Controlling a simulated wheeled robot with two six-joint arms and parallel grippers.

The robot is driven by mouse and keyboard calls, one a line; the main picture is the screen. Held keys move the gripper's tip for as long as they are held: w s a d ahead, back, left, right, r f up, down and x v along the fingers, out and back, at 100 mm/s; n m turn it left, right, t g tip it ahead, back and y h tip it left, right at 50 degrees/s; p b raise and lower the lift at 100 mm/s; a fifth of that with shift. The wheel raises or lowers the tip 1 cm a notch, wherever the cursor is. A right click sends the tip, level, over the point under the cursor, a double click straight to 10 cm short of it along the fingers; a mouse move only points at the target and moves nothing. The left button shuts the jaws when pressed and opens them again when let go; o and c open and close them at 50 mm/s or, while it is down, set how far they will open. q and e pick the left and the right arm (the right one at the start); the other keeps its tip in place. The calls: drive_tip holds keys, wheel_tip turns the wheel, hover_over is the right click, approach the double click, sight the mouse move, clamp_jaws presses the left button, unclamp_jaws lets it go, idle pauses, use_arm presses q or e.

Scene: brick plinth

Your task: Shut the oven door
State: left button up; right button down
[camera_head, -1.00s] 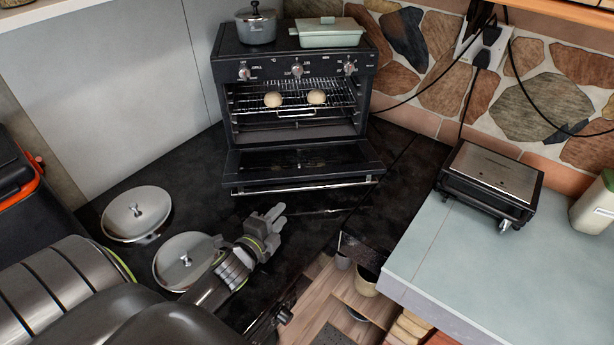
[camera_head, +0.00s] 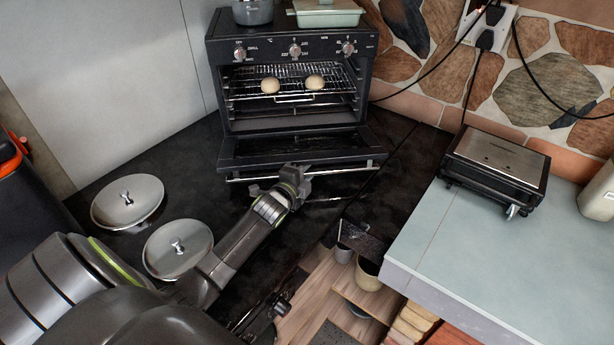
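The black toaster oven (camera_head: 292,40) stands at the back of the dark counter. Its door (camera_head: 290,147) hangs open, folded down toward me, with a metal handle bar (camera_head: 345,168) along its front edge. Two pale round buns sit on the wire rack inside. My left gripper (camera_head: 280,179) is at the door's front edge, left of the middle of the handle. Its fingers overlap the handle in this view. I cannot tell whether they touch it or how far apart they are. My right gripper is not in view.
Two round metal lids (camera_head: 128,201) (camera_head: 178,248) lie on the dark counter at left, beside my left arm. A pot (camera_head: 253,11) and a green dish (camera_head: 327,13) stand on the oven. A black and silver grill (camera_head: 497,164) stands on the pale counter at right.

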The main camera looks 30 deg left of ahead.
use_arm(q)
drive_tip(key=shift+w+r, duration=0.1)
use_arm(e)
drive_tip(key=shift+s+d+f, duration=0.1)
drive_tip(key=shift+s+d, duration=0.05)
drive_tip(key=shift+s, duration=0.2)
use_arm(q)
clamp_jaws()
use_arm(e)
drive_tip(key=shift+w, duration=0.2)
